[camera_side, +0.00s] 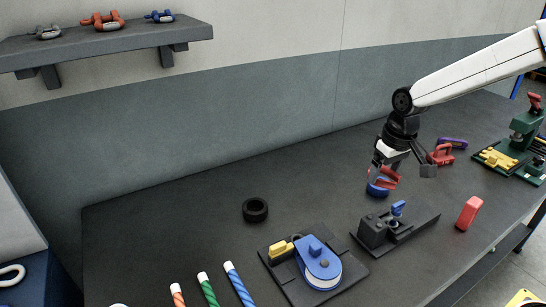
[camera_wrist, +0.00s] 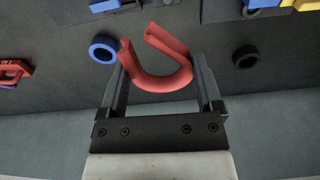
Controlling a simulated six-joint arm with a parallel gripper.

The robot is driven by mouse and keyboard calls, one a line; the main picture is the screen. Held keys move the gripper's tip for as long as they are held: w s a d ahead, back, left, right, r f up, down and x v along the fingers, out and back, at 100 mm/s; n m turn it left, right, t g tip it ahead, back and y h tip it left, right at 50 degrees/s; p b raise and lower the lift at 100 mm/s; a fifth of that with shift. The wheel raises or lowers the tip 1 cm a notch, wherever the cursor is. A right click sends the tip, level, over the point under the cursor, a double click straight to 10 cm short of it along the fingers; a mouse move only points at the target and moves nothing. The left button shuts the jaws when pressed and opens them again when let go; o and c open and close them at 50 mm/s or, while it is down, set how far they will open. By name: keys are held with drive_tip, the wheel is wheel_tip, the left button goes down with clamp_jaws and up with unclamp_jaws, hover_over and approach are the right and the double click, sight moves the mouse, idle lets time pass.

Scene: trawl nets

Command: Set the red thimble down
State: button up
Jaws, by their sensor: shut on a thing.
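The red thimble (camera_wrist: 160,77) is a thick open U, held between the two fingers of my gripper (camera_wrist: 163,80) in the wrist view. Its curve faces my palm and its open ends point away. In the side view the red thimble (camera_side: 389,178) is partly hidden by my gripper (camera_side: 388,170) and looks just above the bench. A blue ring (camera_side: 376,189) lies under or right behind it in that view. The wrist view shows the blue ring (camera_wrist: 91,50) apart, left of the thimble. I cannot tell the exact gap to the bench.
A black ring (camera_side: 255,210) lies on the dark bench (camera_side: 170,230), with free room around it. A black fixture with a blue lever (camera_side: 397,208) and a red block (camera_side: 469,212) stand in front. A red item (camera_side: 442,154) and a green press (camera_side: 524,130) are to the right.

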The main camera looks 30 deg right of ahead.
drive_tip(key=s+d+m, duration=0.2)
drive_tip(key=d+m, duration=0.2)
drive_tip(key=d, duration=1.7)
drive_tip(key=f, duration=0.5)
drive_tip(key=shift+w+d+f, duration=0.1)
drive_tip(key=shift+w, duration=0.1)
hover_over(404, 182)
drive_tip(key=f, duration=0.8)
drive_tip(key=shift+s+a+f, duration=0.2)
drive_tip(key=shift+s+a, duration=0.05)
drive_tip(key=shift+s, duration=0.1)
drive_tip(key=shift+w+d+f, duration=0.15)
drive_tip(key=shift+w+f, duration=0.2)
drive_tip(key=shift+f, duration=0.05)
